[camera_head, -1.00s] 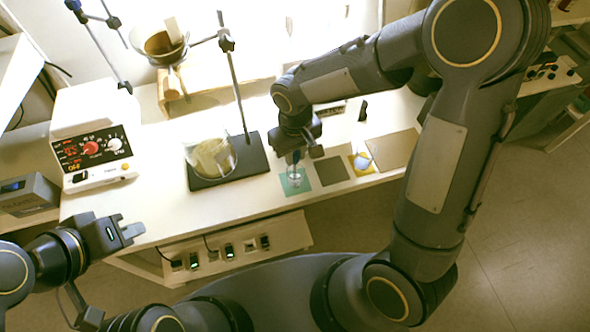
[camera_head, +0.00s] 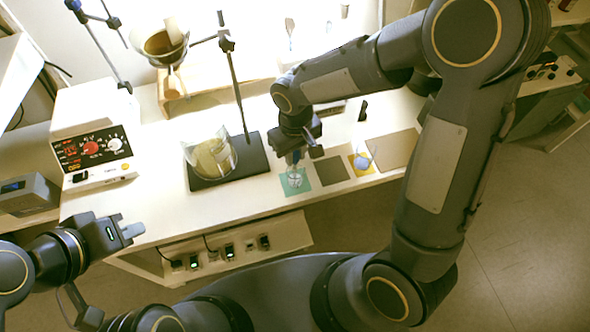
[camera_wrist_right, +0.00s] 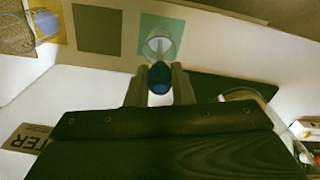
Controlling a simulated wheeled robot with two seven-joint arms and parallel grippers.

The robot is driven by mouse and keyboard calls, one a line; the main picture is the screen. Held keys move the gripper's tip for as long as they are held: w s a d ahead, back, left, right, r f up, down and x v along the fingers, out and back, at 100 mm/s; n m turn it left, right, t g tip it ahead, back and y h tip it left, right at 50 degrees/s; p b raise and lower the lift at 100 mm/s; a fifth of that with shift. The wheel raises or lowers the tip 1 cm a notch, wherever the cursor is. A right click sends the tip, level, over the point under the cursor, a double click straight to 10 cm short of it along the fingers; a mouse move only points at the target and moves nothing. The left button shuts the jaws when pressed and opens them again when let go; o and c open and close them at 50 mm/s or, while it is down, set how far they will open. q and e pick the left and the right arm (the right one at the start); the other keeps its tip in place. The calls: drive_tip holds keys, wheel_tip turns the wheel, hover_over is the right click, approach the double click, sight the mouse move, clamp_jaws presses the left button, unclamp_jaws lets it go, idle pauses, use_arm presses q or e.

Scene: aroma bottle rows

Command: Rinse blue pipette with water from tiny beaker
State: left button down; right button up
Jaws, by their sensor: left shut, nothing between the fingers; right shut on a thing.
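My right gripper (camera_head: 296,156) is shut on the blue pipette, whose dark blue bulb (camera_wrist_right: 159,77) shows between the fingers in the right wrist view. The pipette points down at the tiny clear beaker (camera_head: 294,180), which stands on a teal mat (camera_head: 305,188). The beaker also shows just beyond the bulb in the wrist view (camera_wrist_right: 160,42). I cannot tell how deep the tip is in the beaker. My left gripper (camera_head: 133,230) is shut and empty, off the table's front left.
A yellow mat (camera_head: 359,174) holds a small vessel with something blue (camera_head: 362,160). A bare dark mat (camera_head: 332,172) lies between the two. A large beaker (camera_head: 212,157) stands on a black stand base (camera_head: 255,163). A white device (camera_head: 95,135) is at left.

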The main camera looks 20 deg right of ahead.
idle(0.5)
wheel_tip(320, 180, up, 8)
drive_tip(key=p, duration=0.5)
drive_tip(key=shift+f+p, duration=0.25)
drive_tip(key=shift+p, duration=0.05)
drive_tip(key=shift+f, duration=0.1)
